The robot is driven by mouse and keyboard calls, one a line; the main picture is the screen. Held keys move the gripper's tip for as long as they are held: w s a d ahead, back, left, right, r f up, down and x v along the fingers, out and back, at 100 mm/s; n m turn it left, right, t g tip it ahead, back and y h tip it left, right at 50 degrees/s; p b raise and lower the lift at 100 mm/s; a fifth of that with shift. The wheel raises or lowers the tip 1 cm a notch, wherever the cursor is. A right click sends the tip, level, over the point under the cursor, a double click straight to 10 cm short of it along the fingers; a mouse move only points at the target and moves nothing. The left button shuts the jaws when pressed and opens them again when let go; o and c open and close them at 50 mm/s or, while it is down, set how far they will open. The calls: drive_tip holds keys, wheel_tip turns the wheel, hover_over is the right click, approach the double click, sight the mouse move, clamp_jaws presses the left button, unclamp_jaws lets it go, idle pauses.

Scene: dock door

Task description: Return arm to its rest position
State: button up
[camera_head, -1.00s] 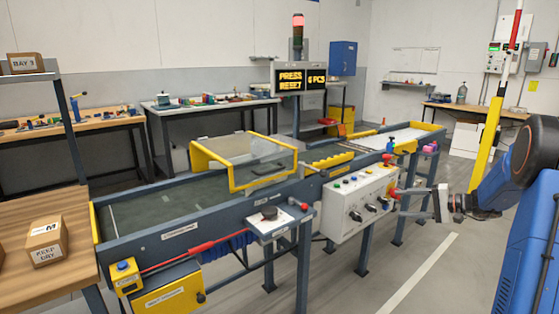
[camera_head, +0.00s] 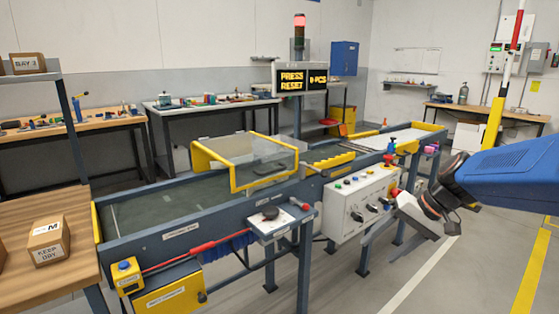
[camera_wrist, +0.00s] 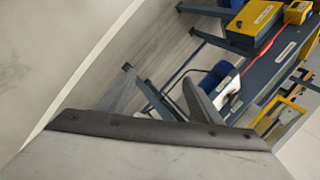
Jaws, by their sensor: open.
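My gripper (camera_head: 412,222) is in front of the right part of the conveyor, beside the white control box (camera_head: 354,207), in the head view. Its jaws are open, and I see nothing between them. My blue and dark arm reaches in from the right edge. In the wrist view one grey finger (camera_wrist: 200,102) shows over the floor and the conveyor's blue legs. The wrist view is tilted, and a pale surface with a dark edge fills its lower part.
The conveyor (camera_head: 150,243) crosses the middle, with a yellow-framed guard (camera_head: 262,187). A lit sign (camera_head: 303,79) reads "PRESS RESET" under a red lamp (camera_head: 299,22). A box (camera_head: 48,241) sits on the wooden table at left. Grey floor is clear at front right.

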drive_tip(key=s+d+f+n+t+h, duration=0.1)
drive_tip(key=s+h, duration=0.2)
drive_tip(key=s, duration=0.7)
drive_tip(key=s+d+f+n+t+h, duration=0.1)
drive_tip(key=s+f+h, duration=0.1)
drive_tip(key=s, duration=0.8)
drive_tip(key=shift+d+f+n+h, duration=0.15)
drive_tip(key=shift+n+h, duration=0.15)
drive_tip(key=shift+h, duration=0.2)
idle(0.4)
